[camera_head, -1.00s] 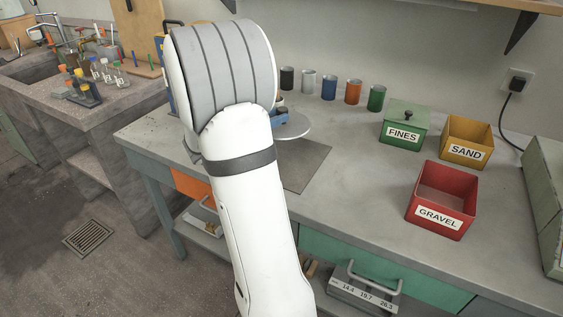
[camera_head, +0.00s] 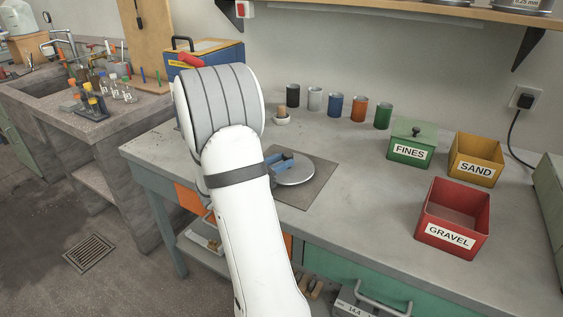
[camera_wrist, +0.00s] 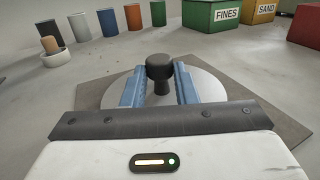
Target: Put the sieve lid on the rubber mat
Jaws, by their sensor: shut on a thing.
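The sieve lid (camera_head: 300,177) is a flat, light grey metal disc with a dark knob (camera_wrist: 160,68). My gripper (camera_head: 284,162) has blue fingers, one on each side of the knob, and is shut on it. The wrist view shows the lid (camera_wrist: 208,84) level beneath the fingers. The rubber mat (camera_head: 298,197) is a dark grey sheet on the bench. The lid is over the mat, within its visible edges, and at or very close to its surface; I cannot tell if they touch. My arm hides the mat's left part in the head view.
Several coloured cups (camera_head: 336,105) stand in a row behind the mat, with a small pot (camera_head: 282,118) near them. A green FINES box (camera_head: 411,145), a yellow SAND box (camera_head: 475,158) and a red GRAVEL box (camera_head: 452,215) stand to the right. Bare bench lies between.

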